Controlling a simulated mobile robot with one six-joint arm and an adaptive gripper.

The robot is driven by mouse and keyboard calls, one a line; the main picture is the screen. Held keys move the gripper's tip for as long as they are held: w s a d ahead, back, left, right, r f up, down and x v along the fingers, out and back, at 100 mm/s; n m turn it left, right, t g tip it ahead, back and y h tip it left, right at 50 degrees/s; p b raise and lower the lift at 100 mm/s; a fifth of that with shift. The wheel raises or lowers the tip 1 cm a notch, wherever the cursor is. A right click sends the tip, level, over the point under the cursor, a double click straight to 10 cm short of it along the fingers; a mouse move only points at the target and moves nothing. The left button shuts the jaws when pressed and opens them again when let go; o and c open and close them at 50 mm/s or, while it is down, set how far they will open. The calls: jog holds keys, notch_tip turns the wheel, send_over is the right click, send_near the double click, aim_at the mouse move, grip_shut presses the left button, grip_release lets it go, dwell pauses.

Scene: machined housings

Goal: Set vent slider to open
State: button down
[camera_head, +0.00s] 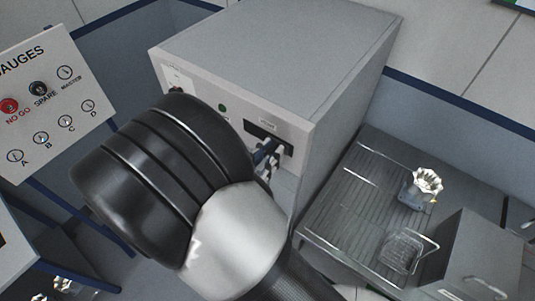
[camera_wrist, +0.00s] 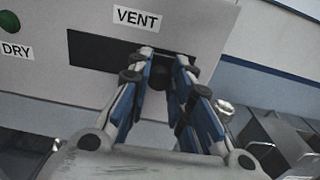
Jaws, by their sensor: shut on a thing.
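The vent slider is a dark slot with a knob, under the VENT label (camera_wrist: 137,18) on the grey machine's front. In the wrist view the slot (camera_wrist: 95,50) runs bare to the left of my fingers. My gripper (camera_wrist: 166,60) is at the slot's right part, its blue-padded fingers shut on the slider knob (camera_wrist: 184,82), which is mostly hidden between them. In the head view my gripper (camera_head: 269,152) reaches the slot (camera_head: 262,131) from below, and my arm covers much of the machine front.
The grey machine (camera_head: 270,50) has a green button (camera_head: 222,107) and a DRY label (camera_wrist: 16,50) left of the slot. A gauge board (camera_head: 50,105) stands at left. A ribbed metal bench (camera_head: 345,205) at right holds a machined housing (camera_head: 424,186) and a wire basket (camera_head: 405,248).

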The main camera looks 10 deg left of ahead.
jog(key=c, duration=1.4)
grip_release()
jog(key=shift+s+d, duration=0.1)
jog(key=shift+d, duration=0.15)
jog(key=shift+c, duration=0.2)
jog(key=shift+a, duration=0.1)
jog(key=v, duration=1.2)
